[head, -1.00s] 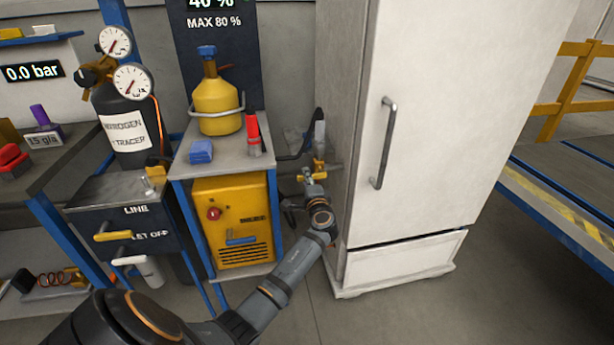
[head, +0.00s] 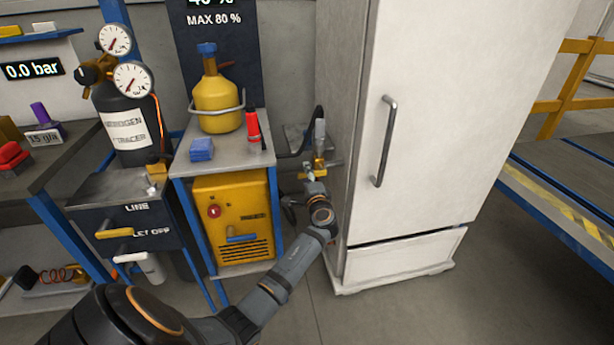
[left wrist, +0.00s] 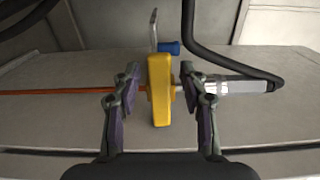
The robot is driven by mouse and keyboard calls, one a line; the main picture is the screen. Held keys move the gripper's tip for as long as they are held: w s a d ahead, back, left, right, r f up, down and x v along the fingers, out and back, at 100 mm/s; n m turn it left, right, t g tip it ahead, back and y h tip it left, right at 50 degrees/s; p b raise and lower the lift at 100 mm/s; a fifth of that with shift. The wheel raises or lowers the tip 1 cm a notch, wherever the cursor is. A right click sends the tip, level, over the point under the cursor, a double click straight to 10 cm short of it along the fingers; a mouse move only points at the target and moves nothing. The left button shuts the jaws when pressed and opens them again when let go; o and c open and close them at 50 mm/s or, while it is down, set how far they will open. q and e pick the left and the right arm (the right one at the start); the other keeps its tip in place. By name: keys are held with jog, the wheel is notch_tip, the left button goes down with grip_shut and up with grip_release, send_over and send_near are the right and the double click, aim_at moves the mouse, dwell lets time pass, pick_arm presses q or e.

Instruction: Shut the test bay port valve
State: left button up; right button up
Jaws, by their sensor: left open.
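The port valve with its yellow lever (head: 320,167) is beside the left side of the white cabinet. In the left wrist view the yellow lever (left wrist: 160,88) stands upright in the picture, across the line of the orange hose and grey coupling. My left gripper (head: 311,177) is at the valve. In the left wrist view its fingers (left wrist: 160,80) are open, one on each side of the lever, with a visible gap on both sides. My right gripper is not in view.
The white cabinet (head: 420,120) stands close to the right of the valve. A dark hose (left wrist: 188,30) loops near the right finger. Floor in front is clear.

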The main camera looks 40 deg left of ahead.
pick_arm(q)
jog(key=v, duration=1.2)
jog(key=shift+s+f, duration=0.1)
